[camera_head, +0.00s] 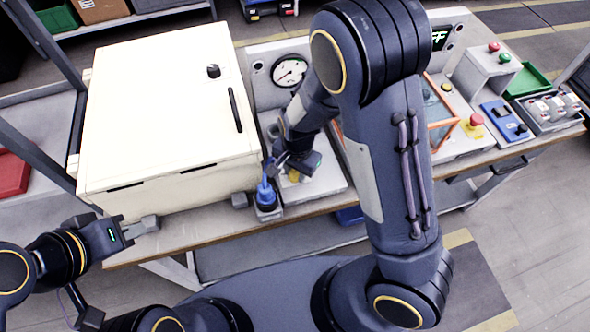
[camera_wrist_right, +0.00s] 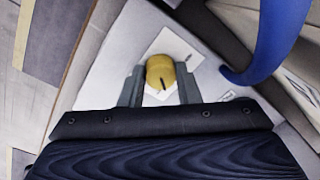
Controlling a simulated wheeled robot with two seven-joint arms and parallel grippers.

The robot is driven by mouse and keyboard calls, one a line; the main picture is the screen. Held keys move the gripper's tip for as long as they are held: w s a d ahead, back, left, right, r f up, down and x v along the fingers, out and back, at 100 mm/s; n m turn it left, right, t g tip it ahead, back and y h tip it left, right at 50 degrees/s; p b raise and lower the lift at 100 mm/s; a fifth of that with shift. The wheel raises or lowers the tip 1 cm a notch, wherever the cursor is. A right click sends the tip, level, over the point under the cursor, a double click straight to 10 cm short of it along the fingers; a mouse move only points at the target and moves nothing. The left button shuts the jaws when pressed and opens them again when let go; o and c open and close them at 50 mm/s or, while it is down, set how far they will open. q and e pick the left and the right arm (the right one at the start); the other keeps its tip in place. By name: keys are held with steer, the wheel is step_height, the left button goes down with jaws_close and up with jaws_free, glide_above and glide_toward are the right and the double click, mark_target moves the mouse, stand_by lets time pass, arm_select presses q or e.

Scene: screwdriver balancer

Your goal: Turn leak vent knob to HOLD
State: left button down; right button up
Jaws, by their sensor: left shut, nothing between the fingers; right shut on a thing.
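The yellow leak vent knob (camera_wrist_right: 161,72) sits between the two fingers of my right gripper (camera_wrist_right: 159,88) in the right wrist view. A short dark mark shows on its face. A pale plate lies around it; its label is not readable. In the head view the right gripper (camera_head: 290,168) reaches down over the knob (camera_head: 293,176), which it mostly covers, and is shut on it. My left gripper (camera_head: 146,227) is shut and empty, in front of the cream cabinet at the table's front left.
A blue hooked part (camera_head: 265,193) stands just left of the knob and shows large beside it in the wrist view. The cream cabinet (camera_head: 165,115) is to the left. A round gauge (camera_head: 289,72) stands behind. A red button (camera_head: 476,120) and blue box (camera_head: 505,121) are further right.

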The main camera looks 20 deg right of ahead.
mark_target(296, 172)
steer(key=n+b, duration=0.1)
steer(key=n, duration=0.3)
steer(key=n+b, duration=0.1)
steer(key=n, duration=0.3)
steer(key=shift+w+n, duration=0.1)
steer(key=shift+n, duration=0.3)
steer(key=n+b, duration=0.1)
steer(key=n, duration=0.2)
steer(key=shift+n+g+b, duration=0.3)
steer(key=shift+n+b, duration=0.45)
steer(key=shift+n, duration=1.45)
steer(key=o, duration=1)
steer(key=r, duration=0.8)
steer(key=shift+w+d, duration=0.1)
steer(key=shift+d, duration=0.1)
steer(key=shift+f, duration=0.1)
